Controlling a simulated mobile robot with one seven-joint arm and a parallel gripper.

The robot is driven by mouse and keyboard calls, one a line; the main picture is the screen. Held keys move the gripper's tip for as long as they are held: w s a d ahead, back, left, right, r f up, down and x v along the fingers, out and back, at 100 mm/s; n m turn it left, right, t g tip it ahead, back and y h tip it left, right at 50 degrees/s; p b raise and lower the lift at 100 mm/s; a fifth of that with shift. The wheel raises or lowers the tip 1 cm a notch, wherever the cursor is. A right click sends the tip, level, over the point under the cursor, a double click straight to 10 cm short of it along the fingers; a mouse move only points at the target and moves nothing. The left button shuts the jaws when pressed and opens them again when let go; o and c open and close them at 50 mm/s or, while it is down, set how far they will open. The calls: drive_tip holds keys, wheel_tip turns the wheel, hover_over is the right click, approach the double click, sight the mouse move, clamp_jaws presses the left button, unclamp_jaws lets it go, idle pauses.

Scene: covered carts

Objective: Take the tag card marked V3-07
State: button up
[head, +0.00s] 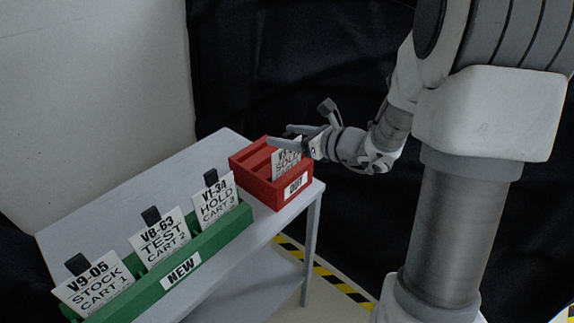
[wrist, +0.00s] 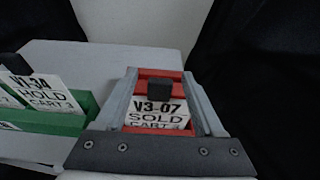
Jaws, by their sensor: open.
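The tag card V3-07 (wrist: 158,115), white with "SOLD CART 3" and a black tab on top, stands in the red box (head: 257,190) labelled OUT. In the head view the card (head: 285,165) is partly covered by my gripper. My gripper (head: 280,136) is open and empty over the red box. In the wrist view its two fingers (wrist: 162,78) reach forward on either side of the card and its tab. I cannot tell whether a finger touches the card.
A green rack (head: 226,237) labelled NEW holds cards V9-05 (head: 95,286), V8-63 (head: 161,240) and V1-34 (head: 214,202), left of the red box. Both stand on a pale cart (head: 130,185). Dark curtain (head: 290,65) hangs behind; yellow-black tape (head: 335,282) marks the floor.

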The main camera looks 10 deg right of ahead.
clamp_jaws()
idle(0.3)
drive_tip(key=shift+r, duration=0.1)
wheel_tip(320, 180, up, 10)
drive_tip(key=p, duration=0.3)
drive_tip(key=shift+r+p, duration=1.85)
drive_tip(key=shift+r, duration=0.5)
